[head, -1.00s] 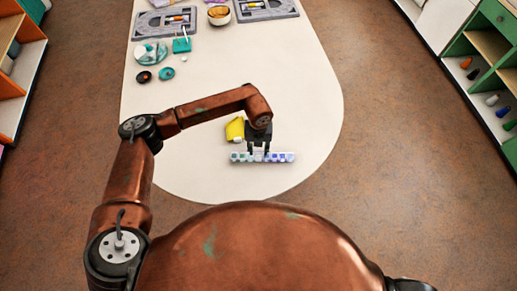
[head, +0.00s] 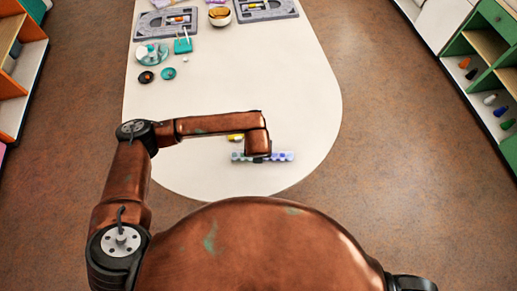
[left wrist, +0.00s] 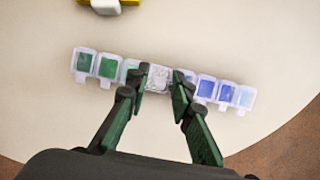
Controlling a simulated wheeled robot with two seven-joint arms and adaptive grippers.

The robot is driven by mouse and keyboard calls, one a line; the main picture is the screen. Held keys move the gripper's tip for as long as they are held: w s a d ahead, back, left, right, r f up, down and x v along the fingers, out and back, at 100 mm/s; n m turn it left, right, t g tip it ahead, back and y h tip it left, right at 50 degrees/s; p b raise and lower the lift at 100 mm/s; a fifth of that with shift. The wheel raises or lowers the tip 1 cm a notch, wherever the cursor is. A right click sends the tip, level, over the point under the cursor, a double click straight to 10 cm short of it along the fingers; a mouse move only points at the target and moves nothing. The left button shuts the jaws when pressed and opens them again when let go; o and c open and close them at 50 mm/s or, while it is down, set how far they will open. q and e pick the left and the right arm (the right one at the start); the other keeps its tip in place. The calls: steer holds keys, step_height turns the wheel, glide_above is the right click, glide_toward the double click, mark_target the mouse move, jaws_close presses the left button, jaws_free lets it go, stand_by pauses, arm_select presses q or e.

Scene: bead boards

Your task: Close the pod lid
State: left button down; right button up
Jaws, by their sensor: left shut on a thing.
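The pod strip (head: 281,156) is a row of several small compartments, green at the left and blue-violet at the right, lying near the rounded front end of the table. It also shows in the left wrist view (left wrist: 207,88). My left gripper (left wrist: 160,78) points down at the strip's middle, shut on a clear, whitish compartment or its lid between the fingertips; I cannot tell which part or how the lid stands. In the head view my forearm hides most of the gripper. My right gripper is not in view.
A yellow object (head: 235,137) lies just behind the strip, partly hidden by my arm. Grey trays (head: 167,22), a wooden bowl (head: 219,14), a teal dish (head: 152,55) and small round pieces (head: 168,73) stand at the far end. The table's right side (head: 300,90) is clear.

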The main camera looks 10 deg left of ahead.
arm_select(q)
steer(key=shift+s+f+t+b, duration=0.25)
steer(key=shift+t+b, duration=0.05)
steer(key=shift+t, duration=0.3)
steer(key=c, duration=1.7)
jaws_free()
steer(key=shift+r, duration=0.1)
